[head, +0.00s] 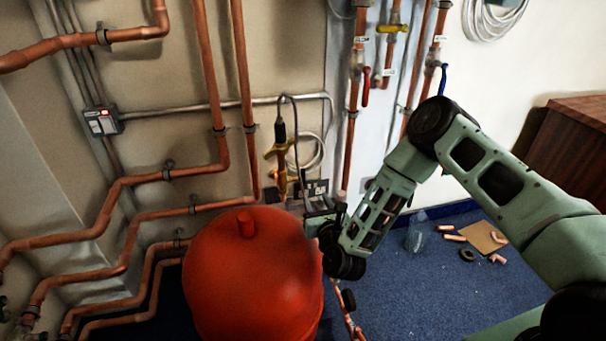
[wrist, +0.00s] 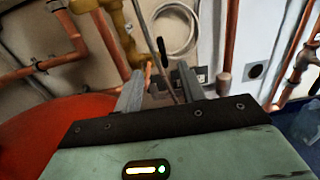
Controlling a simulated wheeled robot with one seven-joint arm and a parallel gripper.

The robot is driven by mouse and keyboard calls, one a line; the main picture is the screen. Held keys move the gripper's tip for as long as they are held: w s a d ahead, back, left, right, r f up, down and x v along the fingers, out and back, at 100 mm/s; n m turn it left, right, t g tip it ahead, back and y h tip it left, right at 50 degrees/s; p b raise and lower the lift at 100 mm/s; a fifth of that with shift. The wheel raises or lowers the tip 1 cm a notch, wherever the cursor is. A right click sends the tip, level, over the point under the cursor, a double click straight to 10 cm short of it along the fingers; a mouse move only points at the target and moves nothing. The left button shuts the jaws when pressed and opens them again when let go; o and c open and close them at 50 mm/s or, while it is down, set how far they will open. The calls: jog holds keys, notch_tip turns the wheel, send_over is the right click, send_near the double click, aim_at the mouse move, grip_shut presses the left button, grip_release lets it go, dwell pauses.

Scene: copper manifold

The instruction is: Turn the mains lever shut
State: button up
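Three coloured valve levers show on the upright copper pipes at the upper middle of the head view: a red lever (head: 366,87) pointing down, a yellow lever (head: 392,28) lying across its pipe, and a blue lever (head: 443,78). The tags are too small to read, so I cannot tell which is the mains lever. A brass valve assembly (head: 280,155) on the wall also shows in the wrist view (wrist: 120,40). My gripper (wrist: 159,82) is open and empty, its fingers apart, facing the wall. In the head view it is partly hidden, right of the red tank.
A large red tank (head: 250,280) stands close beside my gripper. Copper pipes (head: 215,80) line the wall. A grey hose (head: 295,130) hangs by the brass valve. Pipe pieces and a cardboard sheet (head: 482,236) lie on the blue floor. A wooden cabinet (head: 570,150) stands right.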

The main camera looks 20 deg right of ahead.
aim_at(304, 172)
jog(key=w+b, duration=0.2)
jog(key=w, duration=1.3)
jog(key=shift+w, duration=0.2)
grip_shut()
